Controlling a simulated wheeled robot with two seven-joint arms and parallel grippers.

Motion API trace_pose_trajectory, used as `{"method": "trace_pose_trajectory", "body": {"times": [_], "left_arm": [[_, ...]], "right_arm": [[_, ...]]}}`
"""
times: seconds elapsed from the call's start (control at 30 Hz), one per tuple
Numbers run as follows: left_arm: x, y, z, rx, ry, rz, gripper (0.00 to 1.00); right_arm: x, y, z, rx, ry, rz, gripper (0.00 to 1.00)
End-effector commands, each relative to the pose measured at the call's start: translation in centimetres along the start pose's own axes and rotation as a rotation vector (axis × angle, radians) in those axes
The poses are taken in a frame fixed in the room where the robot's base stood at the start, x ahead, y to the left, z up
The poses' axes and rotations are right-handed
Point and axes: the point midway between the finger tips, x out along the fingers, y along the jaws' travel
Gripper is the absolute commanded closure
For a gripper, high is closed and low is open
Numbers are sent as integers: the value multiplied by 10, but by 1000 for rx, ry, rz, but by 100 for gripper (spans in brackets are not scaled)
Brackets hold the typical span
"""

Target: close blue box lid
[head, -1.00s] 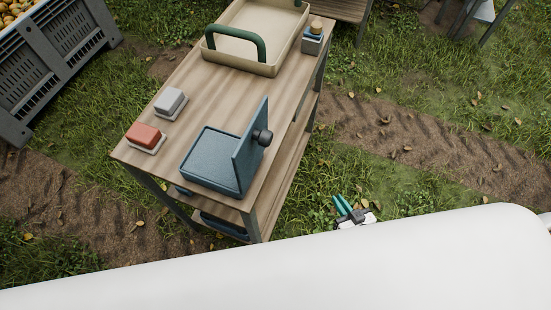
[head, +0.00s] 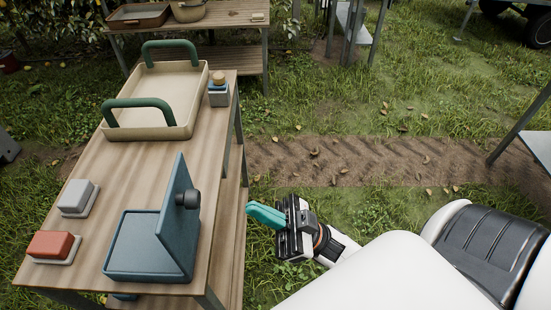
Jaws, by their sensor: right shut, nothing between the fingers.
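The blue box (head: 140,255) stands on the near end of the wooden table. Its lid (head: 176,225) is open, standing nearly upright along the box's right side, with a dark round knob (head: 187,199) on its outer face. My right gripper (head: 254,215) is to the right of the table, apart from the lid, with its teal fingers shut and empty, pointing left towards the knob side. My left gripper is not in view.
On the wooden table (head: 96,160) are a red block (head: 53,244), a grey block (head: 77,196), a cream tray (head: 165,95) with green handles and a small blue-grey container (head: 218,95). Grass and a dirt track lie right of the table, with another table behind.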

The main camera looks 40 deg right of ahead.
Motion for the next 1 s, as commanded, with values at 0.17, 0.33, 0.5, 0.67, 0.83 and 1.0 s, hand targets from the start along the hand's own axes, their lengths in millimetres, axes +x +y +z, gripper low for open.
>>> {"method": "trace_pose_trajectory", "body": {"times": [0.17, 0.33, 0.5, 0.67, 0.83, 1.0], "left_arm": [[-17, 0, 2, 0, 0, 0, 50], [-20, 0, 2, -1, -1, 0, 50], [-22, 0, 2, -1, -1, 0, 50], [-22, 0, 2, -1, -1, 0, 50], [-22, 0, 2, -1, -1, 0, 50], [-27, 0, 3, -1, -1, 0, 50]], "right_arm": [[41, 0, 3, -2, -4, 0, 100], [55, -1, -18, 0, -1, -3, 100], [62, -1, -27, 0, 1, -3, 100], [62, -1, -29, 0, 2, -2, 100], [62, -1, -29, 0, 2, -2, 100], [65, -3, -28, -1, 13, -1, 100]]}}
